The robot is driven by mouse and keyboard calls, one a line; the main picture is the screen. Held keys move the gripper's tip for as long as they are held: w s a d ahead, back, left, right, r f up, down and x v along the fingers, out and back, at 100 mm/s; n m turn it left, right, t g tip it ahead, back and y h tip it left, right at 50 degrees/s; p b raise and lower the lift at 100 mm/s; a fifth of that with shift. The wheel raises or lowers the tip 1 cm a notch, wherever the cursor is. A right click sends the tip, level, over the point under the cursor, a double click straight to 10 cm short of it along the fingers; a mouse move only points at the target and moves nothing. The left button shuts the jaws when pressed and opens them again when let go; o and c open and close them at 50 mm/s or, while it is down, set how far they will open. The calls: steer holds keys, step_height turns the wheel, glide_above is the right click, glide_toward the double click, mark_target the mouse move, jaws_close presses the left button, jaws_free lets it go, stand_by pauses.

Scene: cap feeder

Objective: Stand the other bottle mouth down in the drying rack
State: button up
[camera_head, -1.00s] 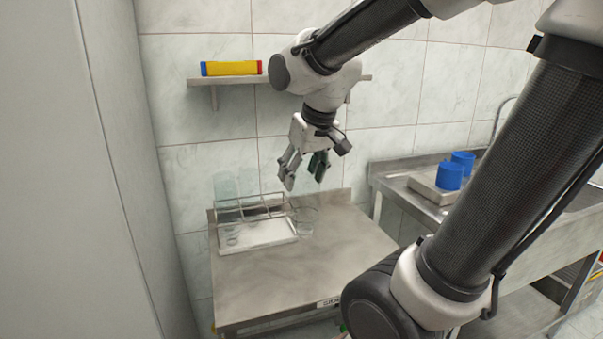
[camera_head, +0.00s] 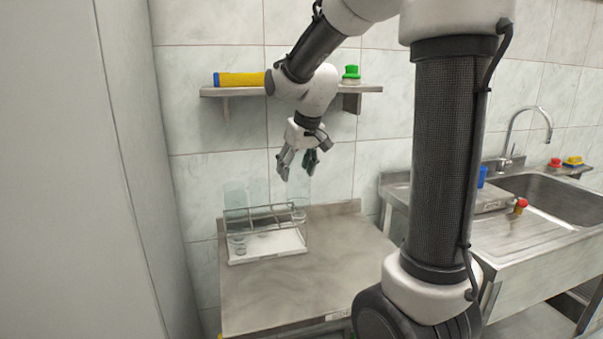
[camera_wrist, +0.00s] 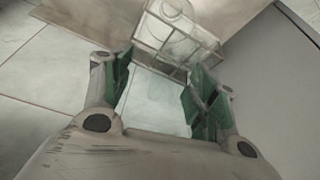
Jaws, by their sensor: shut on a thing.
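The drying rack (camera_head: 266,256) is a wire frame over a white tray at the back left of the steel table. My gripper (camera_head: 297,172) is above the rack's right end, shut on another clear bottle (camera_head: 299,190). That bottle hangs below the fingers, roughly upright; its lower end overlaps the rack's right end in the head view, and I cannot tell whether they touch. In the wrist view, the held bottle (camera_wrist: 158,103) shows faintly between the green finger pads, with the rack (camera_wrist: 180,45) beyond.
A shelf (camera_head: 345,90) on the wall behind carries a yellow and blue roll (camera_head: 240,79) and a green-topped item (camera_head: 351,72). A tall grey panel (camera_head: 60,170) stands at the left. A sink (camera_head: 550,197) is at the right. The table front is clear.

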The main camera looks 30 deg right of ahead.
steer(key=w+d, duration=0.2)
steer(key=w, duration=0.8)
step_height(320, 180, down, 13)
steer(key=shift+s, duration=0.4)
steer(key=shift+a+f, duration=0.1)
steer(key=shift+f, duration=0.2)
steer(key=shift+f, duration=0.3)
steer(key=o, duration=0.9)
